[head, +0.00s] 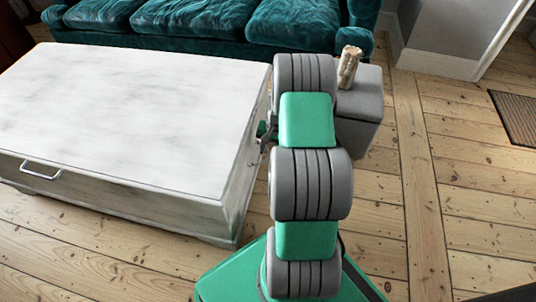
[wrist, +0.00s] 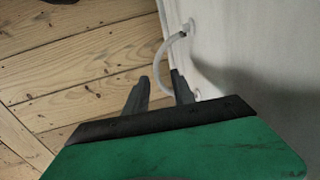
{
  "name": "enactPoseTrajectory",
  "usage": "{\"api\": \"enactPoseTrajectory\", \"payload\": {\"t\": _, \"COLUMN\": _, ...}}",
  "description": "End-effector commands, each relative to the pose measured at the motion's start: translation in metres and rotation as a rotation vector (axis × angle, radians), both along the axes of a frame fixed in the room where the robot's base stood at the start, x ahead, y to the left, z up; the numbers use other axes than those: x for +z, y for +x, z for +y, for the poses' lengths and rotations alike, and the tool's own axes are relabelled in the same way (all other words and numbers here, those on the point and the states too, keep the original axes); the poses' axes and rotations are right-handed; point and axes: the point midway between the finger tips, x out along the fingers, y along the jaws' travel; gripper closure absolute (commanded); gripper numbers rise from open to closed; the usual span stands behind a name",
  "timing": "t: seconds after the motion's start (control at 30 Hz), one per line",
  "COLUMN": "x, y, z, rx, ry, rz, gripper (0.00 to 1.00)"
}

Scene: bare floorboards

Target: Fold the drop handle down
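The drop handle (wrist: 163,58) is a pale curved bar on the end wall of the white chest (head: 130,105). In the wrist view it stands out from the wall, and its two mounts sit on the wall. My gripper (wrist: 161,88) is open, with one dark finger on each side of the lower part of the handle; I cannot tell whether either finger touches it. In the head view my gripper (head: 265,140) is beside the chest's right end, and my arm hides most of it and the handle there.
A similar metal handle (head: 42,170) is on the chest's front side. A teal sofa (head: 200,22) stands behind the chest. A grey side block (head: 360,110) with a small beige figurine (head: 348,66) is behind my arm. The floorboards (head: 440,200) at the right are clear; a doormat (head: 518,115) lies farther off.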

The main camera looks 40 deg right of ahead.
Motion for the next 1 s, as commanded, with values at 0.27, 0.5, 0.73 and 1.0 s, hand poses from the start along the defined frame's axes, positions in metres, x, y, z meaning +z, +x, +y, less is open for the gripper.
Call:
{"api": "enactPoseTrajectory", "payload": {"t": 0.27, "x": -0.0065, "y": 0.0014, "z": 0.0009, "rx": 0.001, "ry": -0.002, "rz": -0.001, "gripper": 0.7}}
{"api": "enactPoseTrajectory", "payload": {"t": 0.5, "x": -0.0065, "y": 0.0011, "z": 0.0009, "rx": 0.001, "ry": -0.001, "rz": -0.001, "gripper": 0.85}}
{"api": "enactPoseTrajectory", "payload": {"t": 0.73, "x": -0.0064, "y": 0.0011, "z": 0.0007, "rx": 0.0, "ry": -0.001, "rz": -0.001, "gripper": 1.0}}
{"api": "enactPoseTrajectory", "payload": {"t": 1.0, "x": -0.0064, "y": 0.0008, "z": 0.0006, "rx": 0.0, "ry": -0.001, "rz": 0.0, "gripper": 1.0}}
